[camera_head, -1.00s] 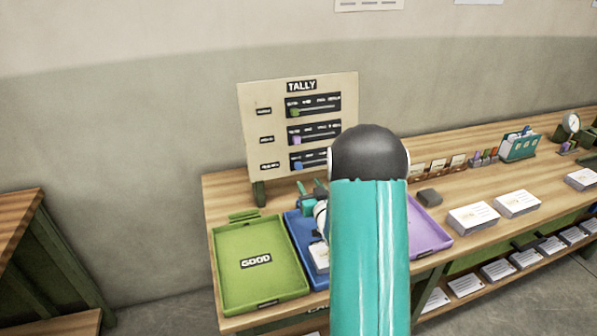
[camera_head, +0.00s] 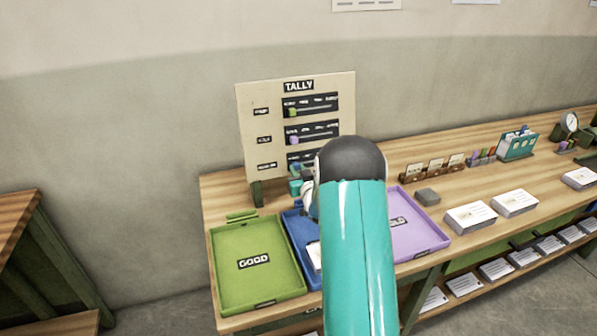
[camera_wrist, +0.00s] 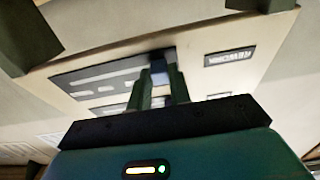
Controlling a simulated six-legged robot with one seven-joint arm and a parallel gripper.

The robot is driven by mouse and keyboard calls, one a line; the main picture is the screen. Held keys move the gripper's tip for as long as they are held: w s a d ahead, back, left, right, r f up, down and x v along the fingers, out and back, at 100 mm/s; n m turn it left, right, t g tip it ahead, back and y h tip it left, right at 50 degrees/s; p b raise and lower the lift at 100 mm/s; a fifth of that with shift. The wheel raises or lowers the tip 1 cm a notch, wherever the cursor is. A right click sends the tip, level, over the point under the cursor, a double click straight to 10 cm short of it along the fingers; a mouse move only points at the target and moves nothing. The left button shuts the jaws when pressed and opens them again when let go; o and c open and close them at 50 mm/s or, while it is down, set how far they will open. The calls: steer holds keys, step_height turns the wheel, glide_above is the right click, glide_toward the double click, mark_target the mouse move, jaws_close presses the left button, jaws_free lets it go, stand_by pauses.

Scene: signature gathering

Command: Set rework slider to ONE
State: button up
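The TALLY board (camera_head: 245,120) stands upright at the back of the table. It has three slider rows. The top row's green knob (camera_head: 292,113) and the middle row's purple knob (camera_head: 294,140) sit near the left ends of their tracks. The lowest row, with a longer label (camera_head: 266,166), is mostly hidden by my arm. My gripper (camera_head: 301,178) is at the board's lower part. In the wrist view, which looks tilted, my two fingers (camera_wrist: 160,88) point at a dark bluish knob (camera_wrist: 158,68), a narrow gap between them. Whether they touch it is unclear.
A green GOOD tray (camera_head: 232,285), a blue tray (camera_head: 293,226) and a purple tray (camera_head: 433,228) lie in front of the board. My arm covers part of the blue and purple trays. A grey block (camera_head: 427,196) and paper stacks (camera_head: 470,216) lie to the right.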

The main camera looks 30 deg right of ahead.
mark_target(308, 161)
jaws_close()
steer(key=d, duration=0.2)
steer(key=s+d, duration=0.1)
steer(key=d, duration=0.1)
steer(key=shift+s+d, duration=0.1)
steer(key=shift+d, duration=0.25)
steer(key=o, duration=0.7)
jaws_free()
steer(key=v, duration=1.4)
steer(key=shift+a, duration=0.1)
